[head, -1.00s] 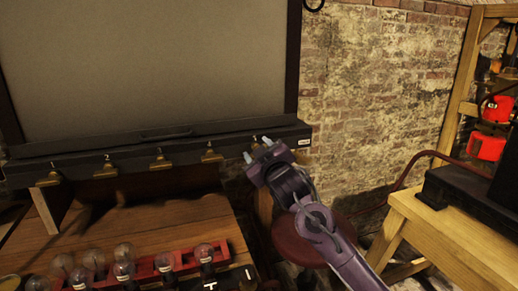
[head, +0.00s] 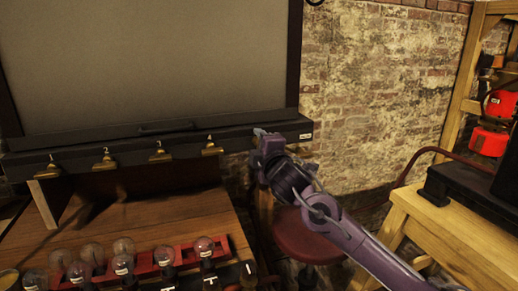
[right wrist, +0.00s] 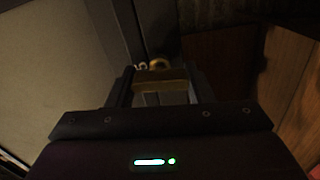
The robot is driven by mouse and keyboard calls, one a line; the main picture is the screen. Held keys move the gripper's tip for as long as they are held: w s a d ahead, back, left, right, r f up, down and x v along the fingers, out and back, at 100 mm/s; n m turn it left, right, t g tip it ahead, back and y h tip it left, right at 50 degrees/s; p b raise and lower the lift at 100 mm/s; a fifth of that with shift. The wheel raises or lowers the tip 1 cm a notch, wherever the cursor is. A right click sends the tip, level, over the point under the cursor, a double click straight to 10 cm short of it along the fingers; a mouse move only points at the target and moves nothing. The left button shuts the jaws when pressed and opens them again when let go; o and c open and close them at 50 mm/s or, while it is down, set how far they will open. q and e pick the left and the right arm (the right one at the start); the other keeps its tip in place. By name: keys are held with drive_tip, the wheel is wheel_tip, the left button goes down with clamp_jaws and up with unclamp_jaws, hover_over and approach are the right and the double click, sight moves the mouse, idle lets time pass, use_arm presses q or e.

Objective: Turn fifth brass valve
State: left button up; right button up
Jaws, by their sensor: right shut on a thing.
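A row of brass valves with number tags hangs along the front of the black ledge (head: 135,146); the first (head: 47,171), second (head: 104,163), third (head: 159,155) and fourth (head: 211,148) show plainly. My right gripper (head: 262,135) is at the fifth place, at the ledge's right end, and hides the fifth valve in the head view. In the right wrist view the fifth brass valve (right wrist: 160,76) lies between the fingers of my right gripper (right wrist: 153,90), which is shut on it. My left gripper is not in view.
Below the ledge is a wooden bench (head: 150,215) with a red rack (head: 150,262) of several glass bulbs. A round dark red stool (head: 308,243) stands under my right arm. A wooden table (head: 440,225) with a black box is at the right.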

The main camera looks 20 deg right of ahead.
drive_tip(key=shift+n, duration=0.6)
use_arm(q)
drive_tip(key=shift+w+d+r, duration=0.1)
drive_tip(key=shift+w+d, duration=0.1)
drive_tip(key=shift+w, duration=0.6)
use_arm(e)
drive_tip(key=shift+o, duration=0.2)
drive_tip(key=shift+f, duration=0.1)
drive_tip(key=shift+c, duration=0.2)
drive_tip(key=o, duration=1)
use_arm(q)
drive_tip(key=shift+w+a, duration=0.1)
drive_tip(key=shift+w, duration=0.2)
